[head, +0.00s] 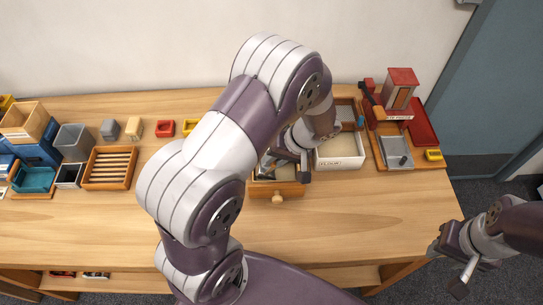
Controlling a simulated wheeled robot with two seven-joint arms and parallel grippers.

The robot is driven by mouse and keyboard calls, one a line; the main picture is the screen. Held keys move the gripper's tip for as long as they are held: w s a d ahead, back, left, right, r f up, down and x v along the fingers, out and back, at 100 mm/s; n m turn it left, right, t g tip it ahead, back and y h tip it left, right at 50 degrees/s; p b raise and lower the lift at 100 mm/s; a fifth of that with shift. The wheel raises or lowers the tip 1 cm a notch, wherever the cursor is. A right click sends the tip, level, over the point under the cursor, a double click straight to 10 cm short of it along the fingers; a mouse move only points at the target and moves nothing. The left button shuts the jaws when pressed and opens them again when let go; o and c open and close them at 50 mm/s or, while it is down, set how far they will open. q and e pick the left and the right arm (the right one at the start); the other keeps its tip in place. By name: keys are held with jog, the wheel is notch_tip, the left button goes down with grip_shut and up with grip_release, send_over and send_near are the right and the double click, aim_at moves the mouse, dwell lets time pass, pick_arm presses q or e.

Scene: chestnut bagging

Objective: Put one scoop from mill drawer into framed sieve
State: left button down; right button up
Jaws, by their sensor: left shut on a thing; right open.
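The mill drawer (290,190) is a wooden drawer with a round knob, in the middle of the table in the head view. Pale contents show inside, and my arm covers part of it. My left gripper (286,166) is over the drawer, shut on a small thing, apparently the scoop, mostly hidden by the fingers. My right gripper (452,267) is open and empty, off the table's front right edge.
The white flour box (341,163) stands just right of the drawer. A slatted wooden tray (108,184) and several bins stand left. The table front is clear.

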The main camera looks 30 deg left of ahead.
pick_arm(q)
jog(key=shift+d+f+b, duration=0.1)
jog(key=shift+f+b, duration=0.3)
jog(key=shift+f, duration=0.45)
jog(key=shift+p, duration=0.3)
jog(key=h+p, duration=0.1)
jog(key=t+h+p, duration=0.1)
jog(key=h+p, duration=0.1)
jog(key=shift+s+a+f+t, duration=0.25)
jog(key=shift+f+t, duration=0.1)
jog(key=shift+t, duration=0.05)
jog(key=shift+w+d+f+t+h+p, duration=0.15)
jog(key=shift+w+d+f+h+p, duration=0.1)
jog(key=shift+w+d+h, duration=0.15)
jog(key=shift+w+d+f+t+h+p, duration=0.15)
jog(key=shift+w+d+h+p, duration=0.15)
jog(key=shift+d, duration=0.2)
jog(key=p, duration=0.2)
jog(key=h+p, duration=0.1)
jog(key=p, duration=0.1)
jog(key=shift+s+a+r+n+t, duration=0.2)
jog(key=shift+r+n+t, duration=0.1)
jog(key=shift+t, duration=0.1)
jog(key=r+p, duration=0.7)
jog(key=p, duration=0.1)
jog(key=shift+s+a+r, duration=0.1)
jog(key=shift+a+r, duration=0.15)
jog(key=shift+r, duration=0.15)
pick_arm(e)
notch_tip(320, 180, up, 15)
